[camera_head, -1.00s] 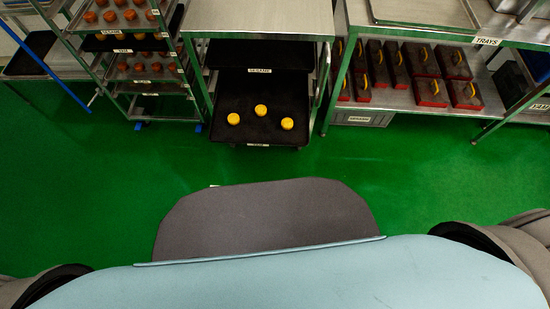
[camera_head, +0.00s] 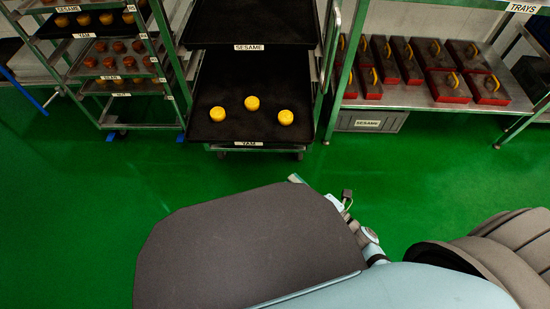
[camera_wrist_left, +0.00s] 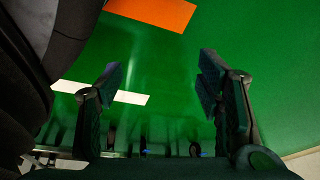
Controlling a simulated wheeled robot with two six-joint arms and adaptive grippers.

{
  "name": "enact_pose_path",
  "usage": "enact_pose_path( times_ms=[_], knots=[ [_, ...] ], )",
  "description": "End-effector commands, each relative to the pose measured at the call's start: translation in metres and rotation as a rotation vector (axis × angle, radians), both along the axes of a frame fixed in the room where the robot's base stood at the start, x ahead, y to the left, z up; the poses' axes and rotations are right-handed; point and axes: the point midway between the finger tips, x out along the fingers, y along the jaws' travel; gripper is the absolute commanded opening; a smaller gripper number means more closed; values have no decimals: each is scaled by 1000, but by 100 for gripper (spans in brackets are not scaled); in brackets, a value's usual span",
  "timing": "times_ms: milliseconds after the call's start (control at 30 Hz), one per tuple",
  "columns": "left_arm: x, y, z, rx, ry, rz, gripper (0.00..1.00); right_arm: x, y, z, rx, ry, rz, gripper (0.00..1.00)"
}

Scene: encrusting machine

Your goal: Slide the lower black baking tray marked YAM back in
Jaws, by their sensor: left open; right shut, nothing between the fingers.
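The lower black baking tray (camera_head: 230,85) marked YAM sticks out of the metal rack in the head view, below the black tray (camera_head: 250,22) marked SESAME. Its YAM label (camera_head: 250,143) is on its front edge, and three yellow buns (camera_head: 251,103) lie on it. My right gripper (camera_head: 346,197) shows small and partly hidden behind my body, shut and empty. It is in front of and to the right of the tray, apart from it. My left gripper (camera_wrist_left: 158,84) is open and empty over green floor in the left wrist view; the tray cannot be made out there.
A rack of trays with brown buns (camera_head: 105,62) stands at the left. At the right, a shelf (camera_head: 408,97) holds several red-and-black boxes with yellow handles, above a grey SESAME crate (camera_head: 371,121). Green floor (camera_head: 90,215) is clear in front of the rack.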

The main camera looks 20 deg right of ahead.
Motion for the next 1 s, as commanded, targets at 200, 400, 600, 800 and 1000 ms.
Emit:
enact_pose_path(
  times_ms=[200,400,600,800,1000],
  knots=[
    [9,-2,9,3,8,-13,60,40,20,0,3,0,-3,0],
    [18,-4,22,6,18,-30,60,79,39,0,4,3,-4,0],
    [25,-6,40,10,32,-47,60,106,27,-1,2,5,-4,0],
    [26,-7,47,12,38,-51,60,113,25,0,4,8,-4,0],
    [26,-7,47,12,39,-51,60,113,25,1,4,8,-5,0]
  ],
)
